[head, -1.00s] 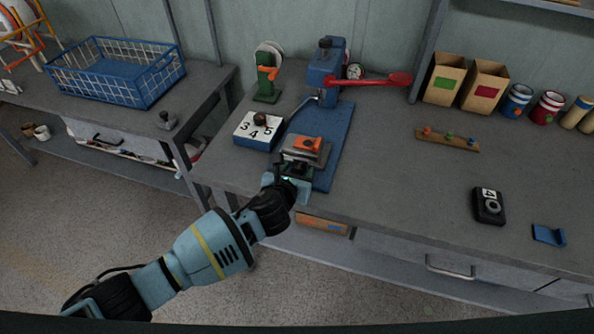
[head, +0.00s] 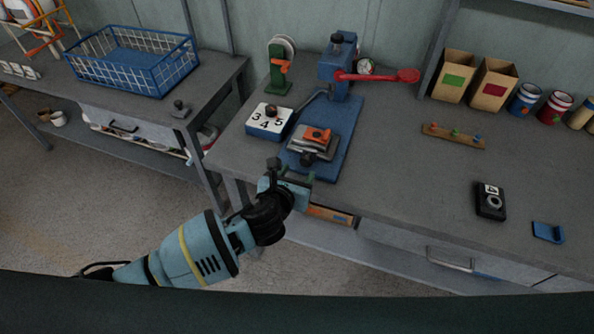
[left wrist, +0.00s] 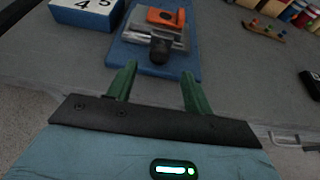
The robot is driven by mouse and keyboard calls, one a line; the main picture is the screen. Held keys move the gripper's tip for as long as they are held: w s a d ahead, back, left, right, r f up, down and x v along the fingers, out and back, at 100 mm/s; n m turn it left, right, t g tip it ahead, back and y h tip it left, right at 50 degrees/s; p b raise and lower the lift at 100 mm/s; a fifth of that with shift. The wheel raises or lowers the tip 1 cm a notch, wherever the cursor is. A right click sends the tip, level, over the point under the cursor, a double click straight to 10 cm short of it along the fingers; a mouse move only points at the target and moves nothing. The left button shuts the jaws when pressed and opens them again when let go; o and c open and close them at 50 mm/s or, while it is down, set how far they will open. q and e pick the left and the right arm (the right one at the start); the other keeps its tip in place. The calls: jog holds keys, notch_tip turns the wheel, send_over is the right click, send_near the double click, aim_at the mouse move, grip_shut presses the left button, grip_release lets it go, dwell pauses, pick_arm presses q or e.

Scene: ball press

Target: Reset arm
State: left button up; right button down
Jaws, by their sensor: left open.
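My left gripper (head: 294,178) is at the front edge of the workbench (head: 390,170), just in front of the blue press base. In the left wrist view its two green fingers (left wrist: 156,90) stand apart with nothing between them. A grey metal block with an orange part on top (head: 315,142) and a dark knob facing me sits on the press base (head: 345,135). The block also shows ahead of the fingers in the left wrist view (left wrist: 160,30), with a gap between. My right gripper is not in view.
The blue press with its red lever (head: 378,76) stands behind the block. A numbered box (head: 268,125) is left of the base. A black device (head: 490,203) and a small blue holder (head: 547,232) lie at the right. A wire basket (head: 135,65) stands on the left table.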

pick_arm(q)
jog(key=s+a+f+n+g, duration=0.35)
jog(key=s+f+n, duration=0.75)
jog(key=s+n, duration=0.6)
jog(key=s+a+f+n+y, duration=0.1)
jog(key=s+a+f+n, duration=0.2)
jog(key=s+a+n, duration=0.4)
jog(key=s+a+f+n+y, duration=0.1)
jog(key=s+a+f+n, duration=0.2)
jog(key=s+a+n, duration=0.5)
jog(key=s+n, duration=0.1)
jog(key=n, duration=0.4)
jog(key=shift+s+n, duration=0.3)
jog(key=shift+s, duration=0.05)
jog(key=shift+d+g, duration=0.1)
jog(key=shift+g, duration=0.15)
